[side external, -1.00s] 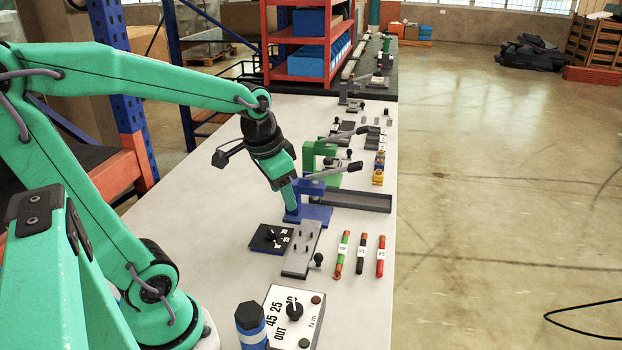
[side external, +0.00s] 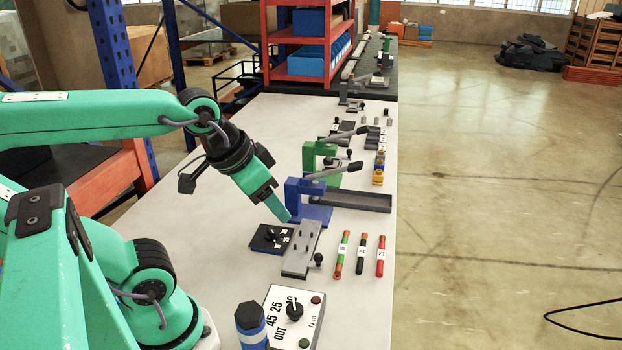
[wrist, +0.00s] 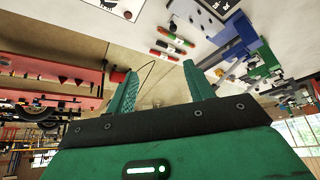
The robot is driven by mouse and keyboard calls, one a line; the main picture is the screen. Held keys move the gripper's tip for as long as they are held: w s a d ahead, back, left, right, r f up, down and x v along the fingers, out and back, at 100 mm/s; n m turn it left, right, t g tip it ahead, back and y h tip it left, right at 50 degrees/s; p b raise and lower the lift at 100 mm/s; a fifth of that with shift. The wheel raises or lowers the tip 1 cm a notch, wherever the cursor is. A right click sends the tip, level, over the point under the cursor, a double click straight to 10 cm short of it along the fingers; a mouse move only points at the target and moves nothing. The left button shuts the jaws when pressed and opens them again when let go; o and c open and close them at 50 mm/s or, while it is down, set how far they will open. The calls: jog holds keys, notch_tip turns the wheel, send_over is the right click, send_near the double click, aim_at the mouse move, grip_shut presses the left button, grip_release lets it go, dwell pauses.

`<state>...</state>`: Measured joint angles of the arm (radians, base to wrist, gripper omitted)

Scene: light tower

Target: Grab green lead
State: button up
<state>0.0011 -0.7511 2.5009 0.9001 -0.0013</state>
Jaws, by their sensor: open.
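The green lead (side external: 341,257) lies on the pale bench, leftmost of three short leads in the side view. It has copper-orange ends and a white label. The black lead (side external: 361,256) and the red lead (side external: 381,257) lie beside it, apart and roughly parallel. My gripper (side external: 283,213) is above the bench, to the left of the leads, near the blue press. In the wrist view my gripper (wrist: 161,70) has its two fingers spread with nothing between them. The leads show small beyond the fingertips, with the green lead (wrist: 177,38) seeming uppermost.
A grey plate with pegs (side external: 301,250) lies between my gripper and the leads. A blue lever press (side external: 306,205), a green press (side external: 320,158) and a dark tray (side external: 352,202) stand behind. A dial box (side external: 292,318) is in front. The bench's right edge is close to the red lead.

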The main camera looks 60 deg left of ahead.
jog(key=shift+c, duration=0.4)
jog(key=shift+c, duration=0.8)
jog(key=shift+w, duration=0.1)
jog(key=n+g, duration=0.6)
jog(key=n, duration=0.3)
send_over(344, 237)
notch_tip(344, 237, down, 17)
jog(key=shift+d+r, duration=0.1)
jog(key=shift+f, duration=1.25)
